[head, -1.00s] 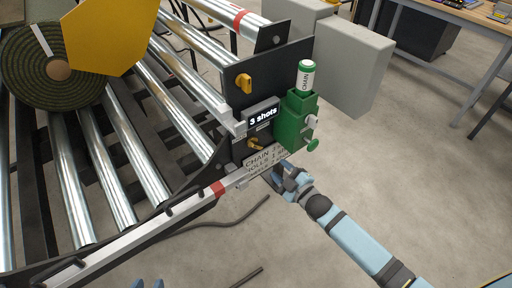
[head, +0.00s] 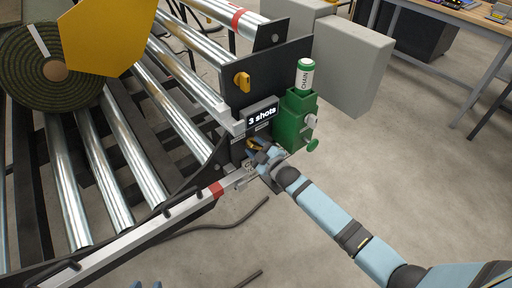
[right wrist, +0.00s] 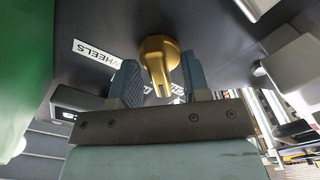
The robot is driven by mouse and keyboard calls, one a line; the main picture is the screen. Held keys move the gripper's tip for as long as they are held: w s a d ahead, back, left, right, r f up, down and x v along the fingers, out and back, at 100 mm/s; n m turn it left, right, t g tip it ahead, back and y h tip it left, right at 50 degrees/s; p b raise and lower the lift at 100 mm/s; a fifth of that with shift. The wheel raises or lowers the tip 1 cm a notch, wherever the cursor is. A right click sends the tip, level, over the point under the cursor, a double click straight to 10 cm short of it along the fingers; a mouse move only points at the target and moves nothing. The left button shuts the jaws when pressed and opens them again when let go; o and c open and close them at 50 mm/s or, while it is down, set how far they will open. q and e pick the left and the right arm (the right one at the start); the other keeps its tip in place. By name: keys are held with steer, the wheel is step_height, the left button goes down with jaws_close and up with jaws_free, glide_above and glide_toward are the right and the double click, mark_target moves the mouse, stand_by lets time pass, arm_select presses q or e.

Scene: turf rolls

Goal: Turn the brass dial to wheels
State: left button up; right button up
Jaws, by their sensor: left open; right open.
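The brass dial (right wrist: 158,58) sits on a dark panel in the right wrist view, its pointer end toward my wrist. My right gripper (right wrist: 160,82) is open, with one blue finger on each side of the dial; I cannot tell whether either touches it. A white label reading WHEELS (right wrist: 97,53) is left of the dial in that view. Another label behind the fingers is mostly hidden. In the head view my right gripper (head: 262,155) covers most of the dial (head: 252,145). My left gripper (head: 147,285) shows only as blue tips at the bottom edge.
Above the dial is a display reading "3 shots" (head: 262,115). A green holder (head: 297,118) with a bottle marked CHAIN (head: 305,75) stands to its right. Steel rollers (head: 140,140) and a turf roll (head: 50,65) lie left.

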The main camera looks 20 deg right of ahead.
jaws_close()
